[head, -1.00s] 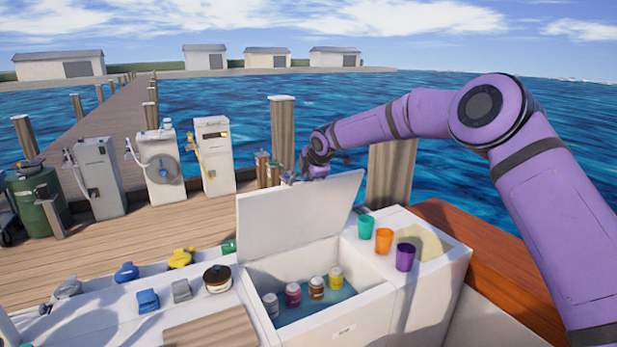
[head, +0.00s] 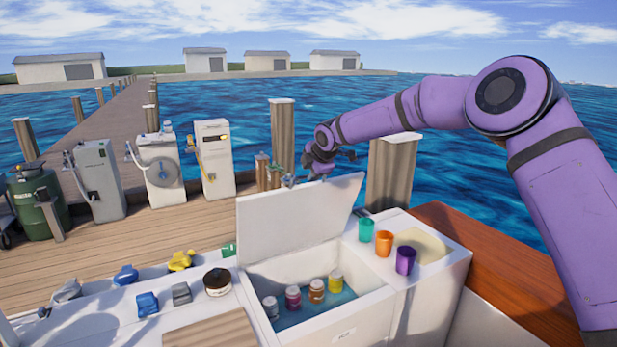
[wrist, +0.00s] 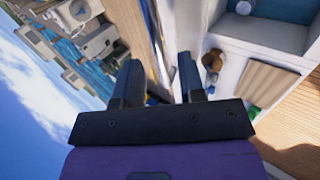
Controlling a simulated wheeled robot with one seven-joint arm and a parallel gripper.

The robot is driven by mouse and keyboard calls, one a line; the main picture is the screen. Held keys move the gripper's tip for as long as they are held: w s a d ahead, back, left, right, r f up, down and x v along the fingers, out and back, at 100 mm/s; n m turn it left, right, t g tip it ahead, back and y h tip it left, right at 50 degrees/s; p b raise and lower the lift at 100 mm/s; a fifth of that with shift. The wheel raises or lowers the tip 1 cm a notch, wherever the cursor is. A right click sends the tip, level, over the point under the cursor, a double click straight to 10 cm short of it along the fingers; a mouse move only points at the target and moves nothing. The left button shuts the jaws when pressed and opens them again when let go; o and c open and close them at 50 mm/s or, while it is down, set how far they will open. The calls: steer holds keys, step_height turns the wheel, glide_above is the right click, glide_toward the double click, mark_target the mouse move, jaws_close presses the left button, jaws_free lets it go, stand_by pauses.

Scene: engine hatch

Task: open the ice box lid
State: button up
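The white ice box (head: 362,318) stands in the foreground with its lid (head: 300,217) raised steeply, hinged along the back. Its inside is uncovered. My gripper (head: 330,167) is at the lid's top edge, toward the right corner. In the wrist view my gripper (wrist: 160,78) has its two dark fingers spread apart. A pale strip (wrist: 158,40), which looks like the lid seen edge-on, runs down toward the gap between them. I cannot tell whether a finger touches the lid.
Several jars (head: 316,291) stand in blue water inside the box. Teal (head: 366,229), orange (head: 383,243) and purple (head: 405,259) cups stand on the white top to the right. A wooden post (head: 392,172) rises behind the box. Loose items and a dark round pot (head: 217,282) lie left.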

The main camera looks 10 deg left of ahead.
steer(key=v, duration=0.7)
steer(key=shift+s+r, duration=0.15)
steer(key=s+d+r+m+h, duration=0.2)
steer(key=s+d+r+m, duration=0.45)
steer(key=s+d, duration=0.55)
steer(key=s+d+r+m+h, duration=0.3)
steer(key=s+d+r+m, duration=0.35)
steer(key=s+d, duration=0.6)
steer(key=s+d+f+m, duration=0.1)
steer(key=s+d+m, duration=0.3)
steer(key=s, duration=0.5)
steer(key=s+d+f+m, duration=0.2)
steer(key=s+d+m, duration=0.2)
steer(key=s, duration=0.5)
steer(key=s+d+f+m+g, duration=0.1)
steer(key=s+d+f+m, duration=0.1)
steer(key=s, duration=0.7)
steer(key=shift+d+f+m+y, duration=0.2)
steer(key=shift+d+m+y, duration=0.1)
steer(key=shift+d+m, duration=0.75)
